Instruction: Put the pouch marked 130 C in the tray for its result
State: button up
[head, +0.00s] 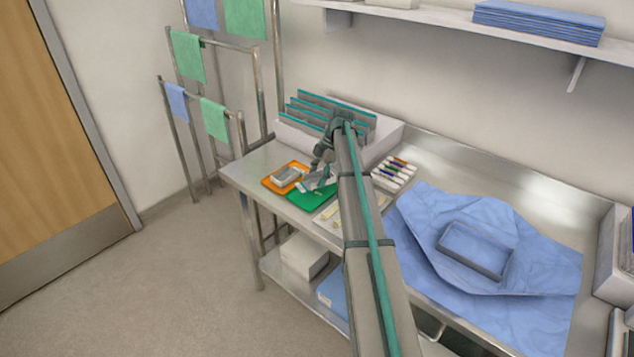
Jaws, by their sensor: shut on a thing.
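My gripper (319,173) is over the green tray (305,198), partly hidden by my own arm. It is shut on a small pale pouch (316,184), which looks tilted and at or just above the tray. I cannot tell whether the pouch touches the tray, and its marking is too small to read. The orange tray (269,182) is just left of the green one and holds a grey and white item (287,175), perhaps another pouch. A pale tray with flat items (331,214) lies to the right of the green tray, partly behind my arm.
A rack with teal-edged dividers (310,110) stands behind the trays. Several coloured-tipped sticks (394,174) lie right of my arm. A blue wrap with a rectangular tray (476,252) covers the right of the steel table. A towel stand (214,118) is at left.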

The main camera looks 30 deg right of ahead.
aim_at(317, 191)
jog(key=shift+w+f, duration=0.2)
notch_tip(317, 191, down, 2)
jog(key=shift+w+d+f+p, duration=0.15)
jog(key=shift+f+p, duration=0.1)
jog(key=shift+p, duration=0.85)
jog(key=shift+f, duration=0.55)
jog(key=shift+f, duration=0.1)
jog(key=shift+f, duration=0.15)
jog(key=o, duration=0.8)
